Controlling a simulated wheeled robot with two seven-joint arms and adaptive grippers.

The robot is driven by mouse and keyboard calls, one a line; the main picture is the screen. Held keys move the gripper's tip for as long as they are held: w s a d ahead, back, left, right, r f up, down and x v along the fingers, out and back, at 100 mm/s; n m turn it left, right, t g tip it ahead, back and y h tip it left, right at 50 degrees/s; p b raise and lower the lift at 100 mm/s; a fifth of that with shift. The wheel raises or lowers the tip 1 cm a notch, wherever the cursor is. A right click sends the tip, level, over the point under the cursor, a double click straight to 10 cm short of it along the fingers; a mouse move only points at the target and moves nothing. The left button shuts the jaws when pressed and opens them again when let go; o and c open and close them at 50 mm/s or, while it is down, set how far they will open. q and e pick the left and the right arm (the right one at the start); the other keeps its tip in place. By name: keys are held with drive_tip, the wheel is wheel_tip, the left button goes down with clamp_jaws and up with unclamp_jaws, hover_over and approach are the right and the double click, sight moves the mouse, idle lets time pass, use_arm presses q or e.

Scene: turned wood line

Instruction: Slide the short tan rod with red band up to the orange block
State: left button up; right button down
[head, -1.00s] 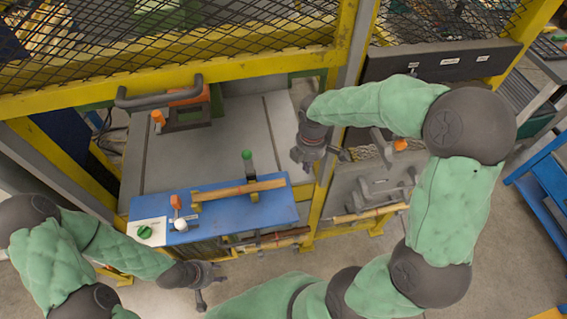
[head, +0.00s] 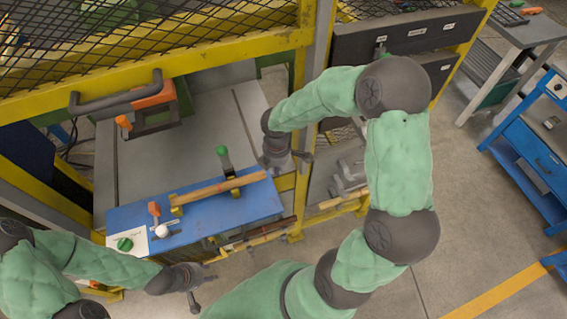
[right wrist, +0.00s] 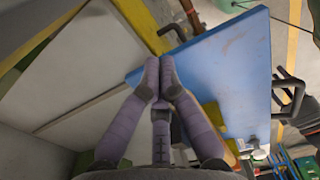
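A long tan rod (head: 225,186) lies across yellow supports on the blue bench top (head: 200,217); no red band is distinguishable on it. Part of it shows in the right wrist view (right wrist: 232,148), beside a finger. An orange piece (head: 155,96) sits on a dark frame at the back left; I cannot tell if it is the orange block. My right gripper (head: 287,163) is near the bench top's right end, with fingertips together and nothing seen between them in the right wrist view (right wrist: 158,68). My left gripper (head: 205,288) is empty in front of the bench, fingers spread.
A green-knobbed clamp (head: 224,160) stands behind the rod, and an orange-handled clamp (head: 154,211) at its left. More rods (head: 262,236) lie along the bench front. A yellow frame post (head: 302,190) is right of the bench. The grey surface behind is mostly clear.

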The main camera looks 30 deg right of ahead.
sight(256, 175)
drive_tip(key=shift+w+a, duration=0.15)
drive_tip(key=shift+a, duration=0.8)
drive_tip(key=a, duration=0.2)
drive_tip(key=w+a, duration=0.1)
drive_tip(key=a, duration=0.2)
drive_tip(key=shift+w, duration=0.1)
